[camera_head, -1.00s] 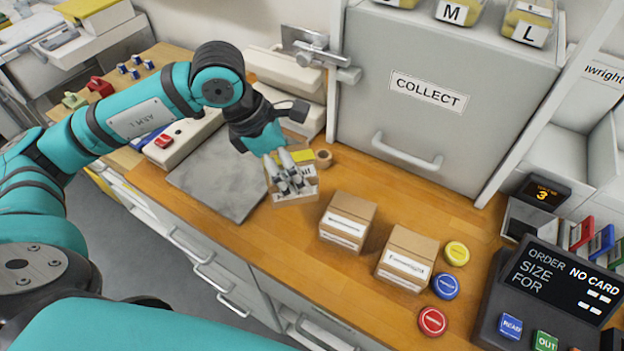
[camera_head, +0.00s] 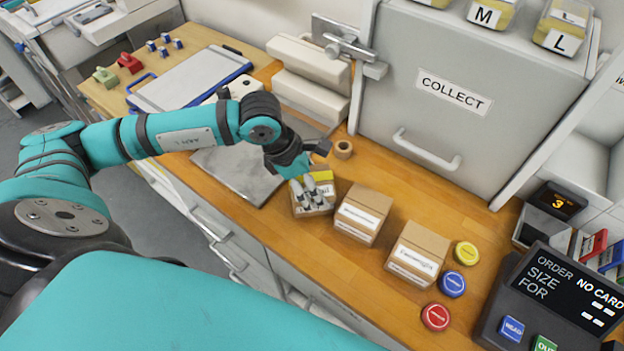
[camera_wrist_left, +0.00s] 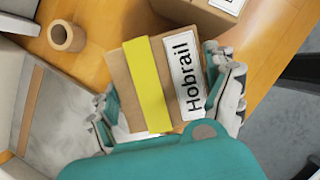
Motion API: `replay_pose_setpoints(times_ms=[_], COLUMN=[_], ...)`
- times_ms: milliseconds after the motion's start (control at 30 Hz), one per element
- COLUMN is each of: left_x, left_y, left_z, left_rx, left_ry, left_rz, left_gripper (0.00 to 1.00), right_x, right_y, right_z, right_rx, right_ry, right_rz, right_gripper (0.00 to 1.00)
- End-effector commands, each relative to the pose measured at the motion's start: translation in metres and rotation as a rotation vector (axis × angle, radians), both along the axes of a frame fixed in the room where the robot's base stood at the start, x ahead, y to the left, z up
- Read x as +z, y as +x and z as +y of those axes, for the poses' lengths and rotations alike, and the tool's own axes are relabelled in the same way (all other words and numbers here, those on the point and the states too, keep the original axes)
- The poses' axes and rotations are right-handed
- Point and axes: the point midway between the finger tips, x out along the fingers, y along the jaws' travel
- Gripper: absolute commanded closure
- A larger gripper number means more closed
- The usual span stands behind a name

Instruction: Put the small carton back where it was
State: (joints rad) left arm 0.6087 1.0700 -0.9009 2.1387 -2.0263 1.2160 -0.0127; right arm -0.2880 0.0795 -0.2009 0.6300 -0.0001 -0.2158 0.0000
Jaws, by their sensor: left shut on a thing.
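A small brown carton with a yellow strip (camera_head: 315,208) is at the left end of a row of cartons on the wooden counter. I cannot tell whether the carton's base touches the counter. Two plain cartons with white labels, the middle one (camera_head: 363,214) and the right one (camera_head: 417,253), stand to its right. My right gripper is not in view.
A tape roll (camera_head: 343,149) lies just behind the held carton. A grey plate (camera_head: 235,165) lies to its left. The grey COLLECT cabinet (camera_head: 445,120) stands behind. Yellow, blue and red round buttons (camera_head: 452,284) and an order terminal (camera_head: 565,290) are at the right.

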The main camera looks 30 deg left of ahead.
Motion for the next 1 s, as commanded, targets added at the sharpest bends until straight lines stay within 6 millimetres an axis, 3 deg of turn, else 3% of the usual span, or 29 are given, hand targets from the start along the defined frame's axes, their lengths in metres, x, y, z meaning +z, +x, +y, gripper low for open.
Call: replay_pose_setpoints(times_ms=[200,233,300,700,1000], left_x=[-0.003,-0.002,-0.002,0.004,0.057], left_y=[0.0,0.0,0.0,0.0,-0.014], left_z=[0.0,0.0,0.0,0.001,0.02], left_rx=[0.0,0.0,0.0,0.001,0.0], left_ry=[-0.002,-0.001,-0.001,0.0,0.003], left_rz=[-0.001,-0.001,-0.001,-0.002,-0.006], left_gripper=[0.55,0.1,0.01,0.0,0.0], right_x=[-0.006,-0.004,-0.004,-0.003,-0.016], right_y=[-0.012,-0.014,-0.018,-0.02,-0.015], right_z=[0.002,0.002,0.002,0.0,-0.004], right_rx=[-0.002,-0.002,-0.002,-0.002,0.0], right_ry=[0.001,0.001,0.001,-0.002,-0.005], right_rz=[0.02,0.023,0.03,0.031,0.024], right_gripper=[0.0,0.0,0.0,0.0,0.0])
